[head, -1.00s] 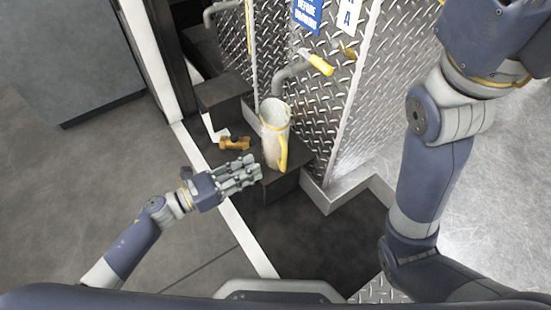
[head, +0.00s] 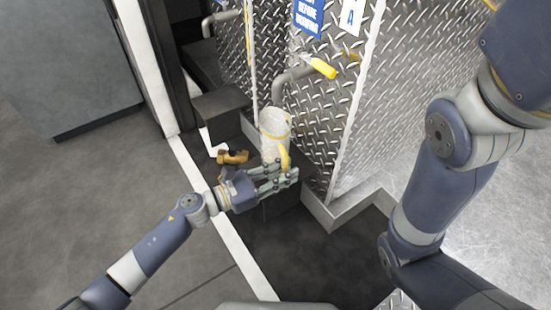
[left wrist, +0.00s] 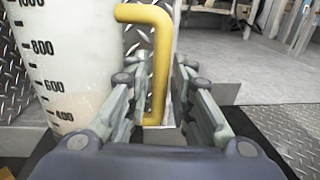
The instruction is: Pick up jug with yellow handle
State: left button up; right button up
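The jug (head: 272,131) is a pale, translucent container with a yellow handle, standing upright on a dark step below the metal tread-plate wall. In the left wrist view the jug (left wrist: 72,70) fills the left side, with dark volume marks on it. Its yellow handle (left wrist: 160,62) stands between the two fingers of my left gripper (left wrist: 162,98). The fingers are apart, with gaps visible beside the handle. In the head view my left gripper (head: 292,173) is at the handle's lower part, in front of the jug. My right gripper is out of the frame; only its arm shows.
A brass-coloured fitting (head: 233,157) lies left of the jug on the dark surface. A yellow-handled valve (head: 322,68) and grey pipe (head: 290,78) are on the tread-plate wall behind. A low metal ledge (head: 345,212) lies to the right. Floor at left is clear.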

pick_arm(q)
jog(key=shift+w+d, duration=0.15)
jog(key=shift+d, duration=0.05)
grip_shut()
jog(key=shift+r, duration=0.1)
jog(key=shift+r, duration=0.15)
